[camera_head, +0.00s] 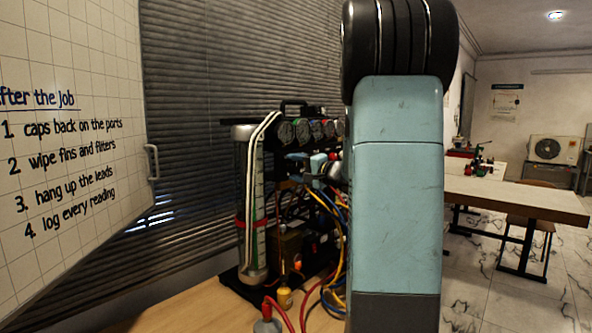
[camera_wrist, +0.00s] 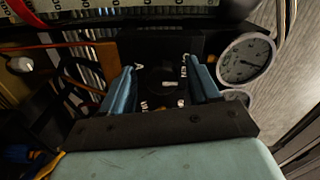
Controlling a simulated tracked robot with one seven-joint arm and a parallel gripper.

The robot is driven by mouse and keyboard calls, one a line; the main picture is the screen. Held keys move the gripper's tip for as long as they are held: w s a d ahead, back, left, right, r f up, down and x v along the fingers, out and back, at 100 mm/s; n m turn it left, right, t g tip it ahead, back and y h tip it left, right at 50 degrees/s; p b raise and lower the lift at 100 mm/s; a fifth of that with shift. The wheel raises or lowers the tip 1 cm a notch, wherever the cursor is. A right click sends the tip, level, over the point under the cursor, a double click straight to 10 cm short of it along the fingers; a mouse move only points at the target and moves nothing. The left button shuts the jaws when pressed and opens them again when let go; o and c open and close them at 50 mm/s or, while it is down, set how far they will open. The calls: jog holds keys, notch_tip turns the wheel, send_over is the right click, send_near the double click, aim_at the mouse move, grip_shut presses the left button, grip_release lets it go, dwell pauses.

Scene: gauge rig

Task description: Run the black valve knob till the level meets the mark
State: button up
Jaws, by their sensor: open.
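The black valve knob (camera_wrist: 168,78) sits in the middle of the wrist view, on a dark panel with white lettering around it. A small pale mark shows on its face. My gripper (camera_wrist: 163,90) is open, its two blue fingers on either side of the knob; I cannot tell whether they touch it. In the head view my gripper (camera_head: 318,166) is at the manifold, partly behind my arm, and the knob is hidden. I cannot make out the liquid level.
A round gauge (camera_wrist: 247,60) is right of the knob in the wrist view. A row of gauges (camera_head: 302,131) tops the rig. Yellow, blue and red hoses (camera_head: 332,215) hang below my gripper.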

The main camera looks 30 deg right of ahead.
jog(key=v, duration=1.3)
jog(key=shift+s, duration=0.3)
dwell(6.4)
